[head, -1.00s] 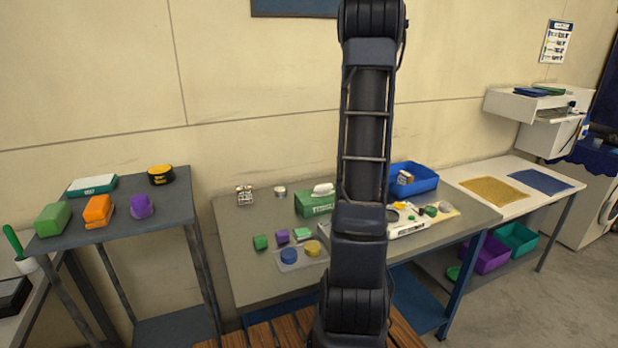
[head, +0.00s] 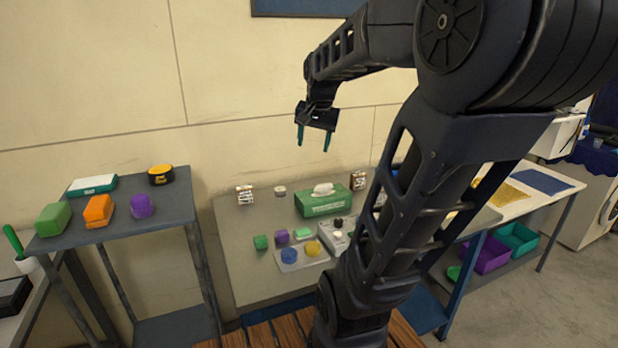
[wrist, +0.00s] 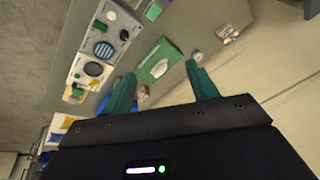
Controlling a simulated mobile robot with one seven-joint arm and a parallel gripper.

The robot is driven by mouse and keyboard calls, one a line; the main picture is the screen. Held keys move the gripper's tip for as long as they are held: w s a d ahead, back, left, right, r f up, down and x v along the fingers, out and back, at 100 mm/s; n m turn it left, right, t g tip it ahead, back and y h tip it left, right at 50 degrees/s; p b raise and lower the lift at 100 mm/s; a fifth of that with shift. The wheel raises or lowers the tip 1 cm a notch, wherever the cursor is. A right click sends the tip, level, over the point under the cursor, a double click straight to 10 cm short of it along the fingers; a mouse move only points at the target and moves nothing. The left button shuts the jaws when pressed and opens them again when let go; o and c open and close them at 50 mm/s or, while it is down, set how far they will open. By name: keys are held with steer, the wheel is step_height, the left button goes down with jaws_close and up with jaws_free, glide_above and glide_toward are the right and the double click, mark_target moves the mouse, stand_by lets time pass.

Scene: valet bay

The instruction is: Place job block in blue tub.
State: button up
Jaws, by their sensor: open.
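My gripper (head: 313,147) is open and empty, its two green fingers pointing down, high above the back of the grey table. In the wrist view my gripper (wrist: 160,68) has its fingers apart, with the table beyond. A small printed block (head: 245,194) stands at the table's back left; a similar printed block (head: 357,181) stands right of the green tissue box (head: 325,204). I cannot tell which is the job block. Only a sliver of the blue tub (head: 395,173) shows; my arm hides the rest.
A small round tin (head: 280,191) stands near the left printed block. Several coloured blocks and a tray (head: 288,268) with blue and yellow rounds lie in front. A side shelf (head: 120,222) stands left, and purple (head: 490,256) and teal (head: 518,238) bins sit low right.

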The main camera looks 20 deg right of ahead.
steer(key=s+a+f+n, duration=0.2)
steer(key=s+a+n, duration=0.1)
steer(key=s, duration=0.2)
steer(key=s+a+f+n+t, duration=0.1)
steer(key=s+a+f+n, duration=0.2)
steer(key=s, duration=0.3)
steer(key=shift+n, duration=0.6)
